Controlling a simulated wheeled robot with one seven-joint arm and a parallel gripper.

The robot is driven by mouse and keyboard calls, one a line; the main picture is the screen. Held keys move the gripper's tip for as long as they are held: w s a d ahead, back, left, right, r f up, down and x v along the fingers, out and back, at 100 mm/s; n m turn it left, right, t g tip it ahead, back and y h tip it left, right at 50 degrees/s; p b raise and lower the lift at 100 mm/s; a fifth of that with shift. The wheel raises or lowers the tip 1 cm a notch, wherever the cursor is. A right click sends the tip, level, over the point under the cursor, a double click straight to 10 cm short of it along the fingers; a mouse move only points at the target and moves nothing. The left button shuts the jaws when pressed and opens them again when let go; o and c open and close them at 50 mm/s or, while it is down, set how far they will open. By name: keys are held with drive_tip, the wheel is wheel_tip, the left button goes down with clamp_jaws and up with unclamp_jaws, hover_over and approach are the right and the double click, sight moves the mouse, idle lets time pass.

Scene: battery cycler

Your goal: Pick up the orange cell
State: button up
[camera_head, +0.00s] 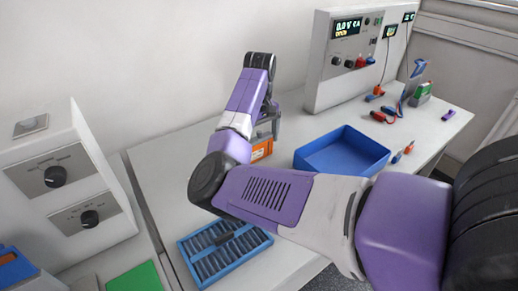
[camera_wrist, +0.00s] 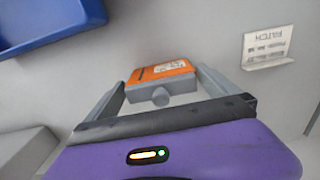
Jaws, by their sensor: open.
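The orange cell (camera_head: 262,150) stands on the white bench, partly hidden behind my purple arm in the head view. In the wrist view the orange cell (camera_wrist: 161,71) lies between the two grey fingers of my gripper (camera_wrist: 160,88), with a pale label on its orange face and a grey rounded part in front. My gripper is open, with a finger on either side of the cell. In the head view the gripper (camera_head: 273,122) is at the cell, but its fingertips are partly hidden. I cannot tell whether the fingers touch the cell.
A blue bin (camera_head: 342,152) stands right of the cell. A blue rack (camera_head: 224,254) of dark cells sits near the front edge. A power supply (camera_head: 345,60) stands behind. Clips and tools (camera_head: 383,115) lie at the right. A small label stand (camera_wrist: 265,50) shows in the wrist view.

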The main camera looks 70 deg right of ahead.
drive_tip(key=shift+w+f, duration=0.1)
drive_tip(key=shift+f, duration=1.3)
drive_tip(key=c, duration=1.5)
drive_tip(key=shift+r, duration=0.1)
drive_tip(key=shift+c, duration=0.2)
drive_tip(key=shift+r, duration=0.15)
wheel_tip(320, 180, up, 20)
drive_tip(key=p, duration=0.1)
drive_tip(key=shift+f, duration=0.2)
